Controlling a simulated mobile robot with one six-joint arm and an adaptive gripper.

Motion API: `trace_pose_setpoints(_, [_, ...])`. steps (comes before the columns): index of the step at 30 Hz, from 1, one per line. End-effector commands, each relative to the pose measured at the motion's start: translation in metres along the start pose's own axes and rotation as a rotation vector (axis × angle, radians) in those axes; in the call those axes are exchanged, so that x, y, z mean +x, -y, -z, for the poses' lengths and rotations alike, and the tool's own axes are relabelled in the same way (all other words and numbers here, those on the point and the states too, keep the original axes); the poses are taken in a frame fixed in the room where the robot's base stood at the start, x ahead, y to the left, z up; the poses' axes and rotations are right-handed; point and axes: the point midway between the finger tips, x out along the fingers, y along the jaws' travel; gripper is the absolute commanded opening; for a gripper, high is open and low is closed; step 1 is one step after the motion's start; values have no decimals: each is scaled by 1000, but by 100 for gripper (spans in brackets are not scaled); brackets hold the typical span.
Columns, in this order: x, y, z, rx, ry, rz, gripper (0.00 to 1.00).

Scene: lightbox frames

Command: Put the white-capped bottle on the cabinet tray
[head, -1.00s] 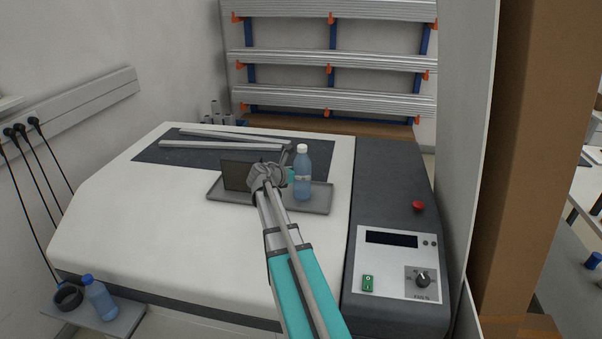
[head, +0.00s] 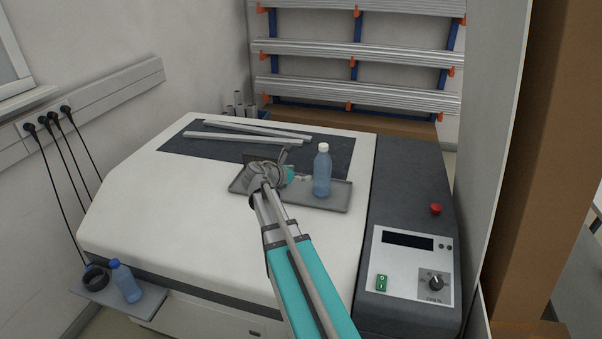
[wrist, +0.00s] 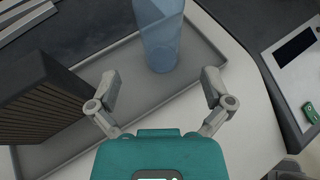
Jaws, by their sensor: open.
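The white-capped bottle (head: 322,172) is pale blue and stands upright on the grey tray (head: 335,204) on top of the white cabinet (head: 150,200). In the wrist view the lower part of the bottle (wrist: 160,32) shows ahead of the fingertips; its cap is out of that view. My gripper (head: 288,172) is just left of the bottle in the head view. In the wrist view my gripper (wrist: 161,80) is open and empty, with a finger at either side and the bare tray floor (wrist: 140,98) between them. A gap separates the fingers from the bottle.
A dark ribbed box (wrist: 45,100) stands on the tray left of my gripper. Metal bars (head: 250,134) lie on a dark mat behind. A control panel (head: 412,262) is at right. A blue-capped bottle (head: 126,283) stands on a low side shelf (head: 148,304).

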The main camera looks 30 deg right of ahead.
Motion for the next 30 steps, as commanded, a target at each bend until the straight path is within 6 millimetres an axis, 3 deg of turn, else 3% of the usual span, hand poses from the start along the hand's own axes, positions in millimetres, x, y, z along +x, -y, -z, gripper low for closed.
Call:
trace_pose_setpoints(20, [-3,1,4,25,-13,-1,100])
trace_pose_setpoints(26, [-18,7,26,176,-98,4,100])
trace_pose_setpoints(30, [-40,14,54,369,-210,28,100])
